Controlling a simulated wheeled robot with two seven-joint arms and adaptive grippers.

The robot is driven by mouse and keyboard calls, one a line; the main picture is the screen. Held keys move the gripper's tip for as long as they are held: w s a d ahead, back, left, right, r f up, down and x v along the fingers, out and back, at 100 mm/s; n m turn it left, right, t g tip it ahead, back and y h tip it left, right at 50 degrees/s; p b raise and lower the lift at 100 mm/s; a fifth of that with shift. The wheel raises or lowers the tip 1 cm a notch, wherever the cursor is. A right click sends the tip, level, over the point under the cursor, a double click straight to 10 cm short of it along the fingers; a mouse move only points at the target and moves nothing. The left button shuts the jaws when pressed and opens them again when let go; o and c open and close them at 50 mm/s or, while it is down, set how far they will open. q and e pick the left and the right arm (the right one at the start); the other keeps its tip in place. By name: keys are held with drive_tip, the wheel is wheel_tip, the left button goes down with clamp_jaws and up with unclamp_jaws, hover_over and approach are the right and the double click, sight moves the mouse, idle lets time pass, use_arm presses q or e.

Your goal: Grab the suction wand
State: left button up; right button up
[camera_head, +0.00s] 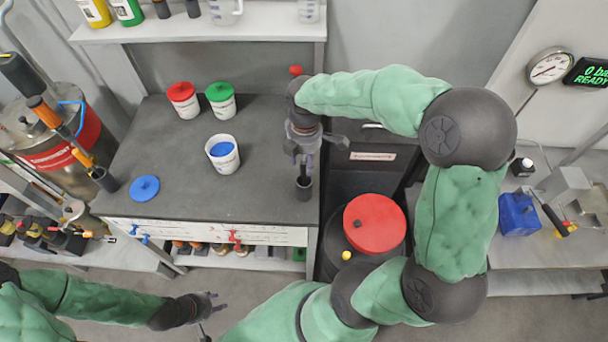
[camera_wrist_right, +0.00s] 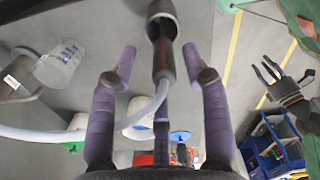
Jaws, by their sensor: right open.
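The suction wand (camera_wrist_right: 163,62) shows in the right wrist view as a dark brown handle with a pale hose (camera_wrist_right: 110,135) curving off to the left. Its far end sits in a grey, round holder (camera_wrist_right: 162,14). In the head view, a dark upright cup (camera_head: 304,189) stands near the right edge of the dark bench, and the wand is mostly hidden by my gripper. My right gripper (camera_head: 308,160) is open above the cup, with its purple fingers on both sides of the wand, apart from it. My left gripper (camera_head: 208,306) is open and empty at the lower left.
White tubs with a red lid (camera_head: 181,91), a green lid (camera_head: 219,92) and blue contents (camera_head: 222,149) stand on the bench (camera_head: 260,130). A blue lid (camera_head: 144,188) lies at its left. A red-lidded drum (camera_head: 374,223) stands right of the bench.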

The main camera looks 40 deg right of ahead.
sight(303, 171)
drive_tip(key=f, duration=0.1)
drive_tip(key=f+b, duration=0.1)
drive_tip(key=f, duration=0.3)
drive_tip(key=shift+a+f, duration=0.1)
drive_tip(key=shift+a, duration=0.15)
clamp_jaws()
